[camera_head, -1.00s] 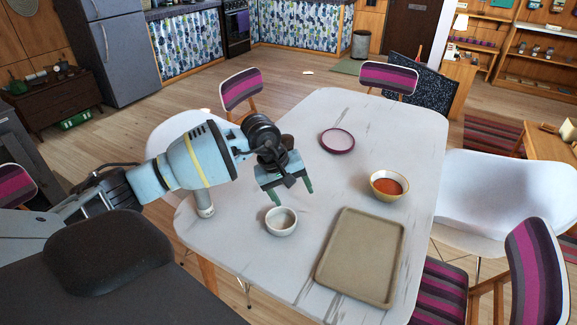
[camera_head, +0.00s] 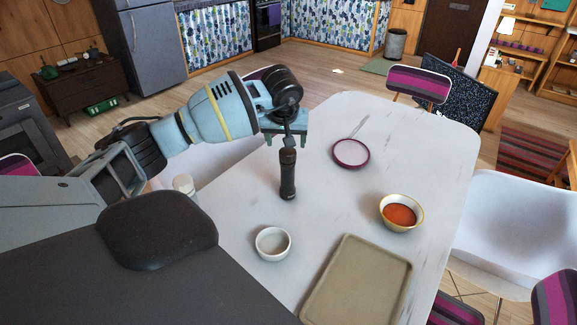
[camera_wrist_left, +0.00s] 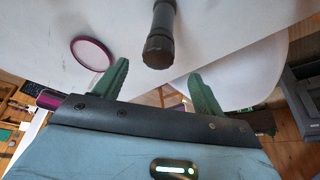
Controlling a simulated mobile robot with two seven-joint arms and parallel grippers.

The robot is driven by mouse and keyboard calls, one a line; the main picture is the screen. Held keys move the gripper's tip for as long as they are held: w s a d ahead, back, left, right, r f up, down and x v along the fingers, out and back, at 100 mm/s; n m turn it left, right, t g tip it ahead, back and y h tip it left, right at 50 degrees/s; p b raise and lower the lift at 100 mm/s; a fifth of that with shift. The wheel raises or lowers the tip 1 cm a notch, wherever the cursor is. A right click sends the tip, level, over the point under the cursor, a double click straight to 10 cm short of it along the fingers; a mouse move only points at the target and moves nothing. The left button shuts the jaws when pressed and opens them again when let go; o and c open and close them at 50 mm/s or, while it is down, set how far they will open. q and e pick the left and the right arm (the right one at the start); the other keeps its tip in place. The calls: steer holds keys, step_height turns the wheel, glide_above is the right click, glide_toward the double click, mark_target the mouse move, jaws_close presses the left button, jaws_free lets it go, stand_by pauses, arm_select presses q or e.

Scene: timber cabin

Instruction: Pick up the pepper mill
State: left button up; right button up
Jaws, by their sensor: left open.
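The pepper mill (camera_head: 287,175) is dark and slender and stands upright on the white table. It also shows in the left wrist view (camera_wrist_left: 161,30), its near end just ahead of the gap between the fingers. My left gripper (camera_head: 285,140) is open, at the height of the mill's upper end. Its green fingertips (camera_wrist_left: 159,70) are spread to either side of the mill's line, and I see no grip on it. In the head view the mill's top overlaps the gripper. My right gripper is out of view.
On the table (camera_head: 345,210) are a small white bowl (camera_head: 272,256), a tan tray (camera_head: 335,310), a bowl of orange-red contents (camera_head: 400,224) and a purple-rimmed plate (camera_head: 350,165). A pale cylinder (camera_head: 185,186) stands at the left edge. Chairs surround the table.

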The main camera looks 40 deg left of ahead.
arm_select(q)
steer(key=shift+x, duration=0.85)
steer(key=x, duration=0.5)
steer(key=shift+w+r, duration=0.1)
steer(key=shift+w, duration=0.2)
jaws_close()
